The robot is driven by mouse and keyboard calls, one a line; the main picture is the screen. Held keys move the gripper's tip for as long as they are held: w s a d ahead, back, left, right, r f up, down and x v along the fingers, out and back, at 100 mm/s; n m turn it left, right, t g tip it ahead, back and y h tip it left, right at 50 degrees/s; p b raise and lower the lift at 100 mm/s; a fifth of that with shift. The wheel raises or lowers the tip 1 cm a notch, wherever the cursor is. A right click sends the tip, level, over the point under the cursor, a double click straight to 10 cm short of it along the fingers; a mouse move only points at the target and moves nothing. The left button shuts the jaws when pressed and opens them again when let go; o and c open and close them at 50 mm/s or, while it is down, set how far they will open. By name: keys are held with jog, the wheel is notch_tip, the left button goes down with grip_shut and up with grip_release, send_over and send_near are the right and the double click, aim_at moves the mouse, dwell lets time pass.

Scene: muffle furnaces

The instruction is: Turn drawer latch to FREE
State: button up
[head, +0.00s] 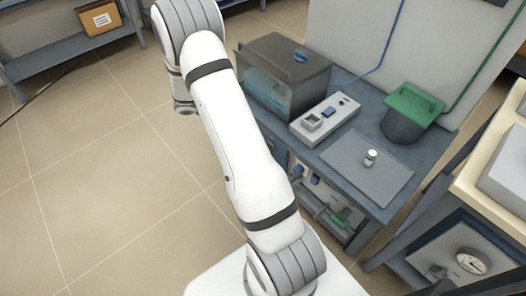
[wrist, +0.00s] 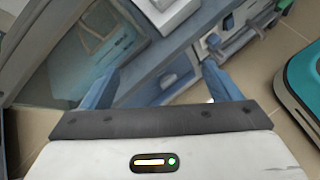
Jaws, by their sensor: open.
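My gripper (wrist: 160,88) shows in the wrist view with its two blue fingers spread wide and nothing between them. It points toward the front of a blue-grey bench and a clear tank (wrist: 110,45). Small blue and pale parts (wrist: 212,40) under the bench edge show in the wrist view, too small to identify. The gripper itself is not visible in the head view.
On the bench (head: 345,135) are a dark-lidded tank (head: 290,65), a control box (head: 325,118), a mat (head: 385,180) with a small vial (head: 370,157) and a green-topped dark container (head: 412,110). A dial gauge (head: 471,262) is at lower right.

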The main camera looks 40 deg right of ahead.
jog(key=w+d+f+n+t+h+b, duration=0.1)
jog(key=d+f+n+b, duration=0.15)
jog(key=f, duration=0.75)
jog(key=w+d+f+n+t+h+b, duration=0.1)
jog(key=w+f+n+b, duration=0.15)
jog(key=f, duration=0.75)
jog(key=d+f+n+t+h+b, duration=0.1)
jog(key=d+f+n+b, duration=0.15)
jog(key=f, duration=0.75)
jog(key=x, duration=0.7)
jog(key=shift+w+n+b, duration=0.25)
jog(key=shift+n+b, duration=0.1)
jog(key=shift+b, duration=0.1)
jog(key=shift+d, duration=0.1)
jog(key=shift+c, duration=0.3)
